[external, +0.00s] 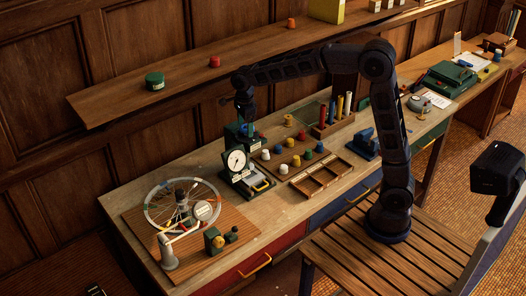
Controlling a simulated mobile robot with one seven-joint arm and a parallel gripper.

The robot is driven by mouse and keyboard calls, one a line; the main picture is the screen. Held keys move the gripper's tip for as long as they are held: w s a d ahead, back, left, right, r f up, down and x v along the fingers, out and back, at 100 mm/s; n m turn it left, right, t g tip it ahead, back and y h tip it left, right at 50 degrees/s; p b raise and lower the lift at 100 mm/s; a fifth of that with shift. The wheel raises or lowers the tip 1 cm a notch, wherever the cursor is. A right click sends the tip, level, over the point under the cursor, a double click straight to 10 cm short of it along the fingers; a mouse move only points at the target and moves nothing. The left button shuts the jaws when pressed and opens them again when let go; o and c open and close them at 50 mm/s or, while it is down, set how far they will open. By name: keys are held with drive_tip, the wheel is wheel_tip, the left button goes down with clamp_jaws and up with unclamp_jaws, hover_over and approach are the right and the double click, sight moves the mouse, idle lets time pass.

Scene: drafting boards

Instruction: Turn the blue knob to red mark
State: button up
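My gripper (246,119) points down over the dial device at the middle of the desk. Its fingers are small and dark here, and I cannot tell whether they are open or touching anything. The dial device (236,161) has a round white face with a dark pointer and a dark green body. A blue part (248,129) shows at its top, just below my gripper; I cannot tell whether it is the blue knob. Small blue pieces (308,154) also stand among the coloured pieces to the right. I cannot make out a red mark on the device.
A spoked wheel (182,207) stands on a board at the front left. Coloured pieces and a divided wooden tray (321,179) lie right of the device. A rack of coloured cylinders (333,122) stands behind. A wooden shelf (250,51) overhangs the desk at the back.

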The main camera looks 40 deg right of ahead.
sight(245, 127)
wheel_tip(245, 127, up, 11)
idle(0.7)
drive_tip(key=shift+f, duration=0.1)
